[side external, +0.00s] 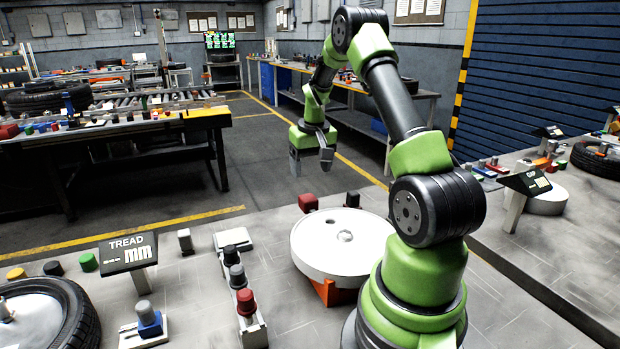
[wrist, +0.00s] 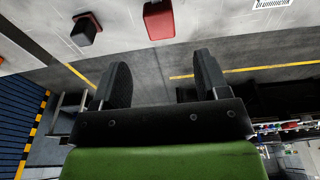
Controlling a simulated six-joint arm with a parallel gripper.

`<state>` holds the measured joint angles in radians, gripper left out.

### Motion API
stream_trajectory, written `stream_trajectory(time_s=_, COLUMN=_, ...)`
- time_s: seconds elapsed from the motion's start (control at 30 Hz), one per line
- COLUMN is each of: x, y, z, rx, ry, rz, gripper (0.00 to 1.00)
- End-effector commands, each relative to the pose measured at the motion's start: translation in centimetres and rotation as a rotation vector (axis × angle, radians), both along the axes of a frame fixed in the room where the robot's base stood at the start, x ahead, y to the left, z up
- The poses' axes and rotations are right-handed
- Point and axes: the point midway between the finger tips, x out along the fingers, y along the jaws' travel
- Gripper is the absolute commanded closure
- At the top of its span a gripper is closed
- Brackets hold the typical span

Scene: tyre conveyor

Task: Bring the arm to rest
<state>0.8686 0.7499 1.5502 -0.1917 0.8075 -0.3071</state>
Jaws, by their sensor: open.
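My gripper (side external: 311,162) hangs at the end of my raised green and black arm in the side external view. It is beyond the far edge of the grey worktop, with its fingers pointing down. In the wrist view my gripper (wrist: 155,85) shows two dark fingers spread apart, with nothing between them. The gripper is empty and touches nothing that I can see.
A white round disc (side external: 342,243) on an orange stand lies on the worktop near my base. A red block (side external: 308,203) and a black block (side external: 352,199) stand behind it. A TREAD display (side external: 128,253) and a tyre (side external: 75,310) are at left. Open floor lies beyond.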

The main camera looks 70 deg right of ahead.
Motion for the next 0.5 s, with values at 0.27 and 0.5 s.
stream_trajectory(time_s=0.27, x=-0.02, y=0.02, z=0.17, rx=0.000, ry=0.000, rz=0.000, gripper=0.32)
stream_trajectory(time_s=0.5, x=0.20, y=0.35, z=0.59, rx=-0.003, ry=-0.005, rz=0.005, gripper=0.32)
